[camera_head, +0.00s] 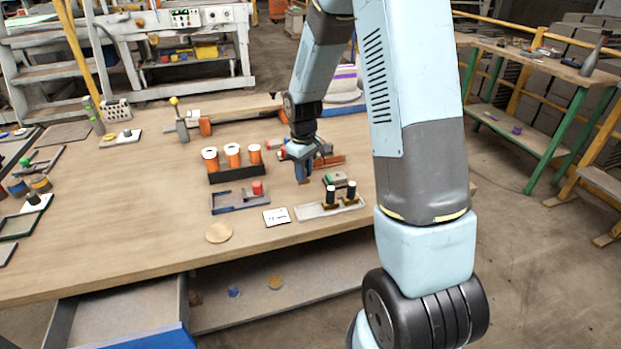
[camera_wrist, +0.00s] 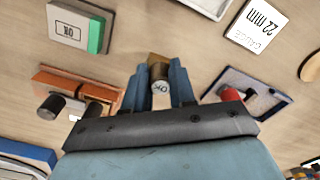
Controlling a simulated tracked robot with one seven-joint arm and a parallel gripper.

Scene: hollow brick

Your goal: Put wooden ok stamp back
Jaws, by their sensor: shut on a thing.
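My gripper (camera_head: 302,165) hangs over the workbench in the head view. A blue tray (camera_head: 227,205) with a red stamp (camera_head: 257,188) lies left of my gripper. A box marked "OK" with a green edge (camera_wrist: 70,33) shows in the wrist view.
An orange-brown holder (camera_wrist: 65,79) with black knobs is beside my gripper. A black rack (camera_head: 235,174) with orange pots stands to the left. A white gauge card (camera_head: 277,216) and a round wooden disc (camera_head: 218,233) lie near the front edge. The bench's left middle is clear.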

